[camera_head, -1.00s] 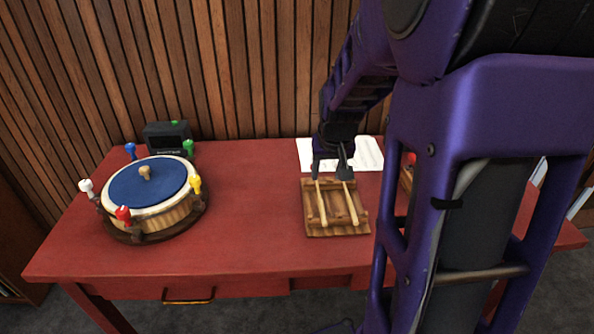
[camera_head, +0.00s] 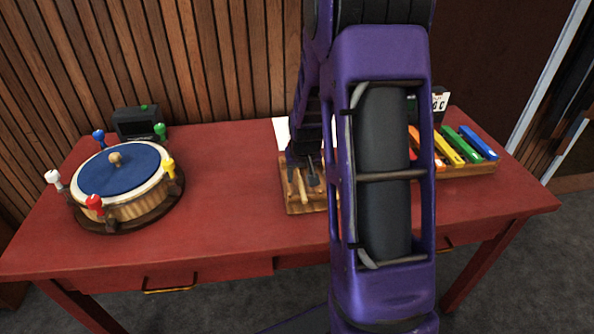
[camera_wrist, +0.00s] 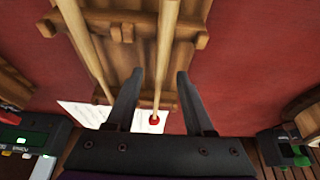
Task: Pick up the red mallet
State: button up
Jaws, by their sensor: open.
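The red mallet (camera_wrist: 165,50) lies on a wooden rack (camera_wrist: 120,60), its small red head at the lower end in the wrist view. A second pale stick (camera_wrist: 85,40) lies to its left; its head is hidden. My gripper (camera_wrist: 160,73) is open, its two fingers on either side of the red mallet's stick, with gaps to both. In the head view, my gripper (camera_head: 303,170) is over the back of the rack (camera_head: 303,209); my arm hides the rack's right side and the red head cannot be seen.
A blue-topped drum (camera_head: 122,172) with coloured pegs stands on the left of the red table (camera_head: 228,180). A black device (camera_head: 137,124) is behind it. A row of coloured bars (camera_head: 455,145) stands at the right. White paper (camera_wrist: 85,112) lies behind the rack. The table between drum and rack is clear.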

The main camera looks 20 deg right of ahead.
jog(key=shift+w+f, duration=0.1)
grip_shut()
dwell(0.4)
